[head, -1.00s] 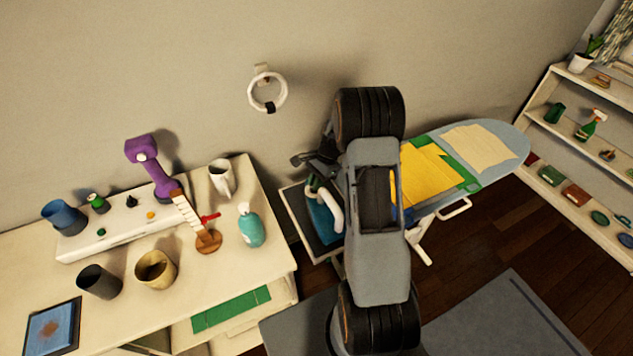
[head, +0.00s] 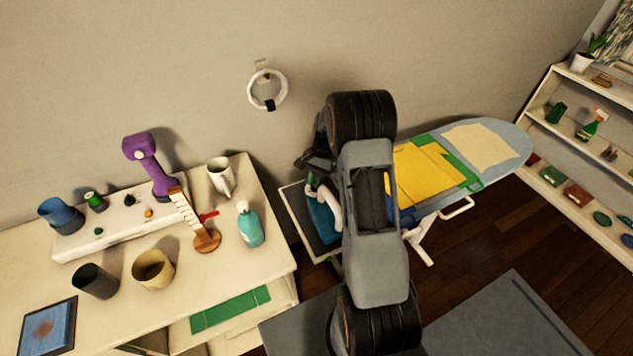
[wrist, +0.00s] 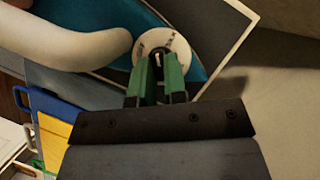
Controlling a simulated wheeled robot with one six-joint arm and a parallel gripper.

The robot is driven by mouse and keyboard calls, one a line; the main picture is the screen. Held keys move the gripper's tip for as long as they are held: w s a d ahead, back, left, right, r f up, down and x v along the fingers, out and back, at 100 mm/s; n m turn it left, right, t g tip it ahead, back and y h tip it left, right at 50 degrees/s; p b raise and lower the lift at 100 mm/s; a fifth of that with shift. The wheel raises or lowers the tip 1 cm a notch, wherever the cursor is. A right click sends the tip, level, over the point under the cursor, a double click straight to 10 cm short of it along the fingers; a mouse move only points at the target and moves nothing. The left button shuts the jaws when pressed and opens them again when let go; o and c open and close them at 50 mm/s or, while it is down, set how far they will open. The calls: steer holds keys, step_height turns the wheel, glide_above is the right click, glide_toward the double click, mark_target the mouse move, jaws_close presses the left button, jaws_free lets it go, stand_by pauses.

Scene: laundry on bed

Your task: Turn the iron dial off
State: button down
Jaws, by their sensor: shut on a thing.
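The iron has a teal body (wrist: 207,58) and a thick white handle (wrist: 65,42). It rests on the grey, white-edged plate at the left end of the ironing board, partly behind my arm in the head view (head: 322,222). Its dial (wrist: 178,43) is a round white disc with small dark marks and a dark centre. My gripper (wrist: 159,62) has green fingers shut on the dial's centre. The fingers hide part of the dial, so I cannot read its setting. In the head view the fingertips are hard to make out.
The ironing board (head: 505,143) carries folded yellow (head: 425,172) and cream cloths. On the left, a white table (head: 130,295) holds cups, a teal bottle (head: 249,226) and a purple tool (head: 150,165). A shelf (head: 545,97) stands at the right. A plain wall lies behind.

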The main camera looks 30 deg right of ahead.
steer(key=n+h, duration=0.1)
steer(key=n, duration=0.1)
steer(key=n+g+b, duration=0.1)
steer(key=n, duration=0.2)
steer(key=shift+w+a+n+h, duration=0.2)
steer(key=shift+n+h, duration=0.1)
steer(key=shift+h, duration=0.1)
steer(key=n+h, duration=0.1)
steer(key=n, duration=0.1)
steer(key=n+b, duration=0.1)
steer(key=n, duration=0.1)
steer(key=shift+a+n+g+h, duration=0.1)
steer(key=shift+n+g+h, duration=0.2)
steer(key=shift+n+h, duration=0.1)
steer(key=shift+n, duration=0.3)
steer(key=c, duration=1.2)
jaws_free()
steer(key=shift+o, duration=0.2)
steer(key=shift+r, duration=0.15)
steer(key=b+v, duration=0.1)
steer(key=v, duration=1.2)
steer(key=shift+w+a+r, duration=0.15)
steer(key=shift+a+r, duration=0.05)
